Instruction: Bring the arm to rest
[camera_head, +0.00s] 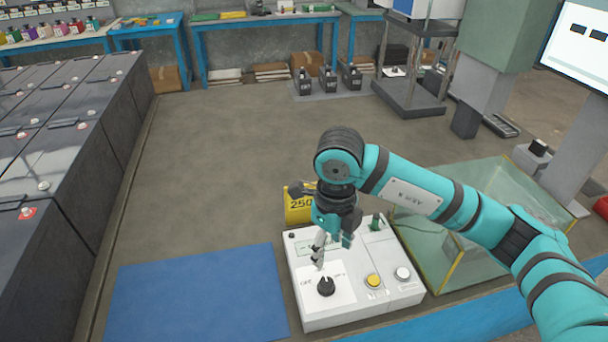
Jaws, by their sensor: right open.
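My right arm (410,195) is teal with dark joints and comes in from the lower right. It bends down at its wrist. My right gripper (318,258) points down over a white control box (345,315), just behind the box's black rotary knob (326,286). The gripper is open, and I see nothing between its fingers. I cannot tell whether a fingertip touches the panel. The box also carries a yellow button (374,281) and a pale button (403,273). My left gripper is not in view.
A yellow sign reading 250 (299,205) stands behind the box. A glass-walled case (465,245) is on the right, close to my arm. A blue mat (200,295) lies to the left. Large dark batteries (60,135) line the left side. The floor (215,150) between is clear.

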